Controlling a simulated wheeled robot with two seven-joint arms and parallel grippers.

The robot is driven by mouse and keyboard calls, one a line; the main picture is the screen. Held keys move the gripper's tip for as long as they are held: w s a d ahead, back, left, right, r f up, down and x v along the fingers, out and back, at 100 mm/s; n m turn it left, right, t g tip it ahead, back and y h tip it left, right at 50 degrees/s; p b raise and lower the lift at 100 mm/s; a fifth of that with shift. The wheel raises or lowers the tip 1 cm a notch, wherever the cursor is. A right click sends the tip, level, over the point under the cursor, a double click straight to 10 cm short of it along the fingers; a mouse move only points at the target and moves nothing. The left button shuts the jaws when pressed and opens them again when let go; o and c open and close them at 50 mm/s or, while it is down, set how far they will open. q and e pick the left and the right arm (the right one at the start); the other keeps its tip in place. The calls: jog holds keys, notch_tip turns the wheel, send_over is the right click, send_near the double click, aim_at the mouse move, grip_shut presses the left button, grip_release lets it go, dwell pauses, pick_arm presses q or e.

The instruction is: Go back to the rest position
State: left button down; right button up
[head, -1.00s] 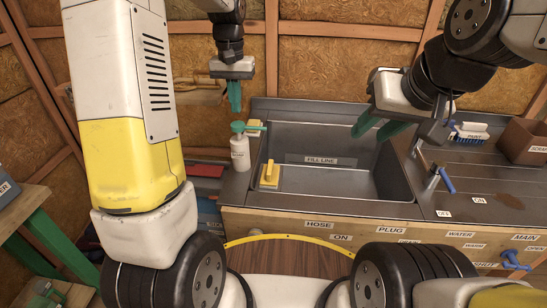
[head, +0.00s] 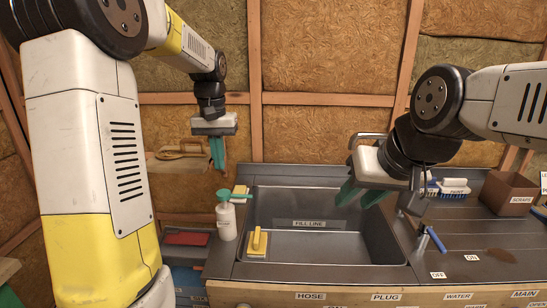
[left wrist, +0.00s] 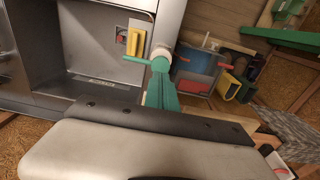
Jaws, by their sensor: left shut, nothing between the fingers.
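My left gripper (head: 217,153) hangs with its teal fingers pointing down and together, empty. My right gripper (head: 360,193) appears over the right part of the grey sink (head: 330,246). Its teal fingers are apart, with nothing seen between them.
A yellow-handled tool (head: 257,243) is at the sink's front left. A red and blue container (head: 187,240) is left of the sink.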

pick_arm(q)
jog(key=s+d+r+t+h, duration=0.1)
jog(key=s+r+t, duration=0.1)
jog(key=s, duration=0.9)
jog(key=s+d+r+t+h, duration=0.1)
jog(key=s+r+t, duration=0.1)
jog(key=s, duration=1)
jog(key=shift+t, duration=0.9)
jog(key=shift+w+d, duration=0.1)
